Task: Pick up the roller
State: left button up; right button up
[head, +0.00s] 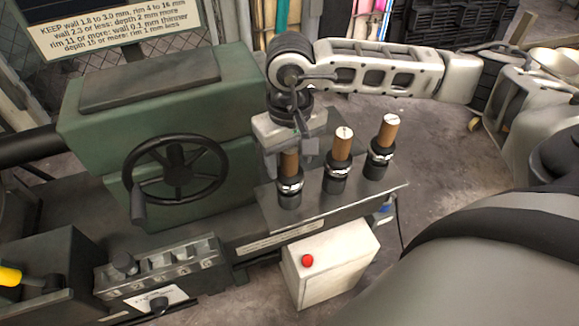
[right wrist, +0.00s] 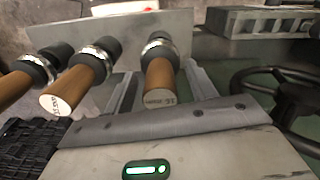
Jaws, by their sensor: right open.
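Three rollers with wooden handles, silver bands and black lower ends stand upright in a row on a grey metal shelf (head: 335,208): a left roller (head: 290,187), a middle roller (head: 337,165) and a right roller (head: 381,150). My right gripper (head: 290,155) is above the left roller, pointing down and open. In the right wrist view, the handle of that roller (right wrist: 160,82), its end marked with what looks like "15 mm", lies between the two open fingers (right wrist: 163,88). The other two rollers (right wrist: 84,80) are outside the fingers. My left gripper is out of view.
A green machine (head: 190,110) with a black handwheel (head: 175,172) stands left of the shelf. A white box with a red button (head: 308,260) is below it. A control panel (head: 160,272) is at the lower left. A sign (head: 110,25) gives wall and rim limits.

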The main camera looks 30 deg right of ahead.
grip_shut()
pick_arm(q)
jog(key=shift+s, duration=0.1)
pick_arm(e)
jog(key=shift+r, duration=0.1)
